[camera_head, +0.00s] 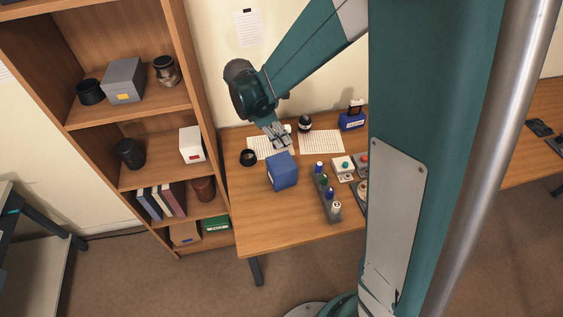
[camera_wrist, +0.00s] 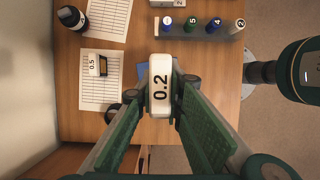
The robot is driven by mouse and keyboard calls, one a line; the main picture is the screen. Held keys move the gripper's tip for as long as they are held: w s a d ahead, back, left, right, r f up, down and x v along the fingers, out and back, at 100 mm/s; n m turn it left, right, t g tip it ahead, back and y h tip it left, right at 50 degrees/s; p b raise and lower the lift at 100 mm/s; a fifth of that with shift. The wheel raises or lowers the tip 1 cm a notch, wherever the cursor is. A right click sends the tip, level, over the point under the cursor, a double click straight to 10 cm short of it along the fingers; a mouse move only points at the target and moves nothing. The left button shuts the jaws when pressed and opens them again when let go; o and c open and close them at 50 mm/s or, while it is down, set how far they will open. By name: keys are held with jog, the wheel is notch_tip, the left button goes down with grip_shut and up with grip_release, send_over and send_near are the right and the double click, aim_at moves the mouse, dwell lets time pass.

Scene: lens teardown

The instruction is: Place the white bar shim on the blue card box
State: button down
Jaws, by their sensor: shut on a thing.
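The white bar shim (camera_wrist: 160,85), marked 0.2, is between my gripper's fingertips (camera_wrist: 161,90) in the wrist view. My gripper is shut on it. The blue card box (camera_head: 283,171) stands on the wooden table in the head view. My gripper (camera_head: 279,137) is just behind and above it there, apart from it in the picture. In the wrist view, a blue edge of the box (camera_wrist: 142,71) shows beside the shim, which hides most of it. A white piece (camera_head: 287,127) shows by my gripper in the head view; I cannot tell whether it is the held shim.
Another white piece (camera_wrist: 97,64) marked 0.5 lies on a printed sheet. A grey rack (camera_head: 328,195) with several bottles stands right of the box. The table's front left is clear.

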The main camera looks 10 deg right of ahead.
send_over(285, 162)
jog(key=a, duration=0.2)
jog(key=shift+d+f, duration=0.15)
jog(key=shift+f, duration=2.75)
jog(key=shift+f, duration=2.1)
jog(key=shift+f, duration=0.2)
jog(key=c, duration=2.4)
grip_release()
jog(key=shift+r, duration=0.25)
jog(key=shift+v, duration=5.95)
